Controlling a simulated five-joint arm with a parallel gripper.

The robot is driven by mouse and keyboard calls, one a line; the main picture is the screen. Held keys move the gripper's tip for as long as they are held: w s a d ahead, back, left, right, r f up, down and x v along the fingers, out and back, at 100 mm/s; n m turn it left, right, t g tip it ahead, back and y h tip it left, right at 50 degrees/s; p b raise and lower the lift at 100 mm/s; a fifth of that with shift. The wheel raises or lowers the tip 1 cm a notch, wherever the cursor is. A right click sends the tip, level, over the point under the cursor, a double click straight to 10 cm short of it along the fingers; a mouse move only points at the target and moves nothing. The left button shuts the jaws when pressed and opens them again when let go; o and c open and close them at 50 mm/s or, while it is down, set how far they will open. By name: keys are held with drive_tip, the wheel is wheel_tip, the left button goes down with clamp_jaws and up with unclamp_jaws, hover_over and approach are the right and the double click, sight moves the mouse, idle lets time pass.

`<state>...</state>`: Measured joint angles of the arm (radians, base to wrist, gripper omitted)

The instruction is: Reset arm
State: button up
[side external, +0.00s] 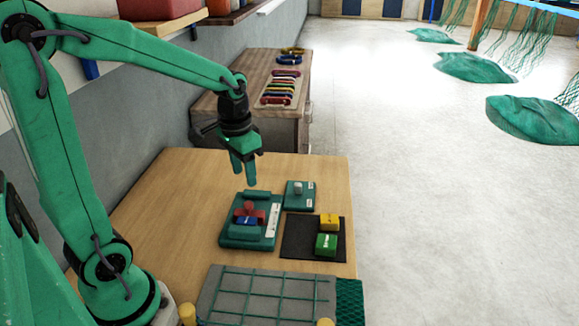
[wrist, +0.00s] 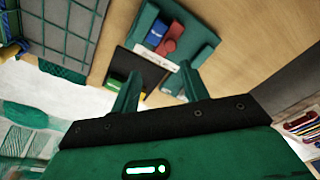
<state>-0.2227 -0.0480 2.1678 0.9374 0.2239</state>
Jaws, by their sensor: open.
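My gripper (side external: 245,172) hangs from my green arm above the wooden table, pointing down. Its two green fingers are apart with nothing between them, and they also show in the wrist view (wrist: 160,95). Below it is a teal tray (side external: 232,242) with red pieces (side external: 256,214) and a blue block (side external: 247,221) on it. The gripper is clear of the tray and touches nothing. In the wrist view the tray (wrist: 205,50), the blue block (wrist: 157,34) and the red pieces (wrist: 173,38) lie beyond the fingertips.
A smaller teal plate (side external: 299,203) with a grey knob stands beside the tray. A black mat (side external: 296,246) holds a yellow block (side external: 329,221) and a green block (side external: 326,244). A gridded grey board (side external: 235,292) is at the front. The table's left part is bare. A cabinet (side external: 225,112) stands behind.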

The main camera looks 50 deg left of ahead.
drive_tip(key=s+d+r+t, duration=0.4)
drive_tip(key=s+d+r, duration=0.3)
drive_tip(key=s, duration=0.3)
drive_tip(key=shift+s+d+t, duration=0.15)
drive_tip(key=shift+d+t, duration=0.05)
drive_tip(key=shift+t, duration=0.1)
